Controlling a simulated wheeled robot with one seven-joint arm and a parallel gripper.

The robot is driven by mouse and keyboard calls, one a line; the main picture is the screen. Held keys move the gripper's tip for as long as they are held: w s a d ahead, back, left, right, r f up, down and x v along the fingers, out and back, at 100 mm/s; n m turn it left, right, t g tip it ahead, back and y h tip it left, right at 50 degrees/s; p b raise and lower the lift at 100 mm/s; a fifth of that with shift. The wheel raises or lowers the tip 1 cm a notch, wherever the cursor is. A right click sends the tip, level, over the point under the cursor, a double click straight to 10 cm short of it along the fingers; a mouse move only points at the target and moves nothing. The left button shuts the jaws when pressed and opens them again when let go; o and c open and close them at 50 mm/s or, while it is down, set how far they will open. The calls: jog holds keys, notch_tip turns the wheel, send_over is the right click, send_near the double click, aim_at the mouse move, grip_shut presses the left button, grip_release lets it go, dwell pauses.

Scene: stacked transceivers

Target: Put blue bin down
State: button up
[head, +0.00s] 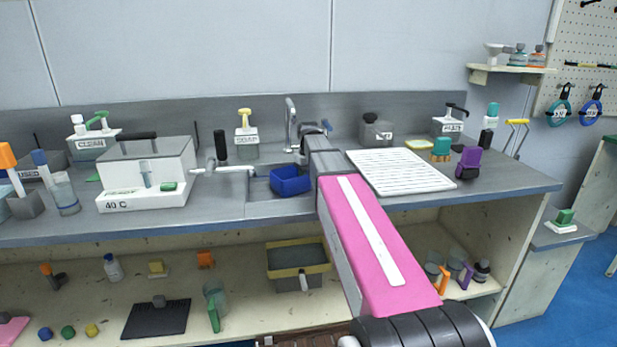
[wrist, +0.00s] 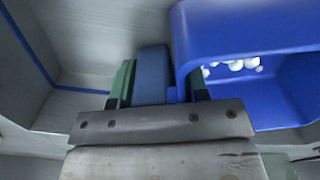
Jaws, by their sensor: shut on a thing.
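The blue bin (head: 290,179) is at the sink in the head view, just left of my arm. Its underside is hard to see, so I cannot tell whether it touches the sink. In the wrist view the blue bin (wrist: 285,28) fills the right side, with several small white round things inside. My gripper (wrist: 160,82) is shut on a blue part of the bin at its left side. In the head view my gripper is mostly hidden by my arm.
The sink tap (head: 291,125) stands behind the bin. A white ribbed drying board (head: 400,170) lies to the right. A 40 C water bath (head: 145,175) stands to the left, and a soap bottle (head: 246,132) behind. Grey counter (head: 225,205) shows left of the sink.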

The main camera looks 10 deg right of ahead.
jog(key=o, duration=1.2)
jog(key=shift+f, duration=0.1)
jog(key=shift+r, duration=3.9)
